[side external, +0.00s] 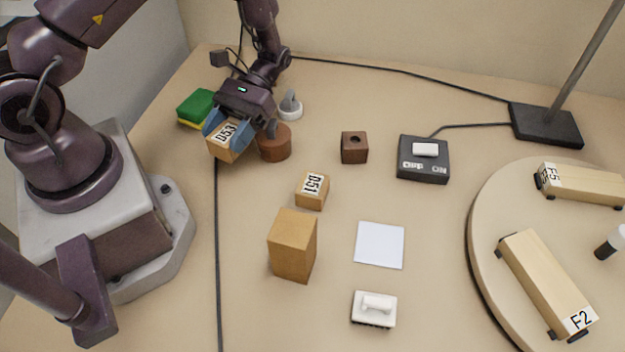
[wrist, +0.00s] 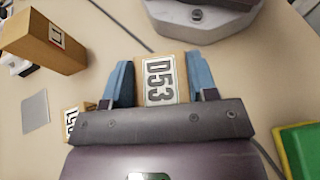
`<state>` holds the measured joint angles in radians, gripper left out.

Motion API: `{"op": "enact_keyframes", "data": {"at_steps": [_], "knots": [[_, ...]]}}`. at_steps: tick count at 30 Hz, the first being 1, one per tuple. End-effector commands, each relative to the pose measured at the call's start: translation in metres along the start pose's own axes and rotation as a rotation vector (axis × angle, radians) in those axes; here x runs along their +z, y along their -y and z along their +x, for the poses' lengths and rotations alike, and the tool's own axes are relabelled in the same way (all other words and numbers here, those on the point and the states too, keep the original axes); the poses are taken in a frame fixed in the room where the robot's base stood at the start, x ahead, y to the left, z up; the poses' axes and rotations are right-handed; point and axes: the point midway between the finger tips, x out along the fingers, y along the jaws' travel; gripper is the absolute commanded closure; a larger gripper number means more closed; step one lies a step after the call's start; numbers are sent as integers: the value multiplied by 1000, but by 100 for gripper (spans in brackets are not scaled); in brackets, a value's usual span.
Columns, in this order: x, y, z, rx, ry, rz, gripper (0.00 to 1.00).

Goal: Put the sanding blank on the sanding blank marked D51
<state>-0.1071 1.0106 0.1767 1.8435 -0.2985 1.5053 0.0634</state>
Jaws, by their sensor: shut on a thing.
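My gripper (side external: 229,126) has its blue fingers shut on a wooden sanding blank marked D53 (side external: 223,148), at the left near the green and yellow block. In the wrist view the D53 blank (wrist: 165,80) sits between the two fingers, its label facing the camera. The sanding blank marked D51 (side external: 312,190) stands on the bench to the right of and nearer the camera than my gripper. Its top is bare. In the wrist view the D51 blank (wrist: 72,121) is partly hidden behind my gripper's body.
A round brown block (side external: 274,142) stands just right of the held blank. A taller wooden block (side external: 293,246) stands in front of D51. A dark cube with a hole (side external: 354,147), a switch box (side external: 423,158) and a round board (side external: 485,270) lie to the right. A cable crosses the bench.

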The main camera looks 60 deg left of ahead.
Motion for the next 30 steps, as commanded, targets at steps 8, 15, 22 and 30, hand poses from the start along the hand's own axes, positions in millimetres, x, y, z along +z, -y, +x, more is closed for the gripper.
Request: {"op": "enact_keyframes", "data": {"at_steps": [8, 15, 22, 30], "knots": [[24, -99, -9, 550, -1, -226, 75], [37, -148, -32, 891, -3, -369, 75], [30, -158, -41, 1017, 0, -424, 75], [-4, -158, -28, 1025, -2, -425, 75]]}}
